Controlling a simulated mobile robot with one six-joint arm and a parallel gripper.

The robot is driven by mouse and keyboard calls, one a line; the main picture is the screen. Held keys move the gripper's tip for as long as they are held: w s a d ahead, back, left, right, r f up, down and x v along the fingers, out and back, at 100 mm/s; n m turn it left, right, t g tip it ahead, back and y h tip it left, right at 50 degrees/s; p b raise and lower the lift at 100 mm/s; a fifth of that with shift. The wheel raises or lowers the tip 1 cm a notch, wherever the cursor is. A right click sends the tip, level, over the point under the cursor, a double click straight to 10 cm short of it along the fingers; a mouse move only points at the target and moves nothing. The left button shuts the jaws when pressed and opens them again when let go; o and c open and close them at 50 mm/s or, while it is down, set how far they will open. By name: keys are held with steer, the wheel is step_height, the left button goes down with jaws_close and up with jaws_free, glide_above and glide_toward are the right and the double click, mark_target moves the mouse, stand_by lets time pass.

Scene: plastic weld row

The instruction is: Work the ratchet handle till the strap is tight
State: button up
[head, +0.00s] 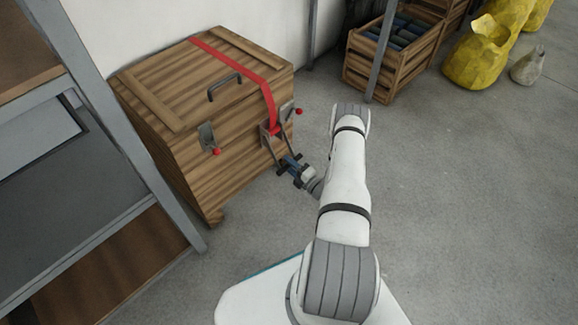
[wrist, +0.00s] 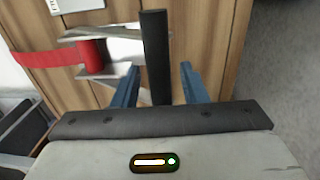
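A red strap (head: 245,65) runs over the lid of a wooden chest (head: 200,150) and down its front to a metal ratchet (head: 268,131). In the wrist view the strap (wrist: 45,57) runs to a red roll in the metal ratchet frame (wrist: 110,45). The black handle bar (wrist: 155,40) stands between the blue fingers of my gripper (wrist: 159,67). The fingers are apart, with a gap on each side of the bar. In the head view my gripper (head: 289,161) is at the chest's front, just below the ratchet. How taut the strap is cannot be told.
Two latches with red knobs, left (head: 209,139) and right (head: 290,110), sit on the chest's front. A grey shelf (head: 130,165) stands close on the left. A slatted crate (head: 385,70) and a yellow sack (head: 478,58) are at the back. The floor on the right is clear.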

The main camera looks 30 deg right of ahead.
jaws_close()
stand_by(0.3)
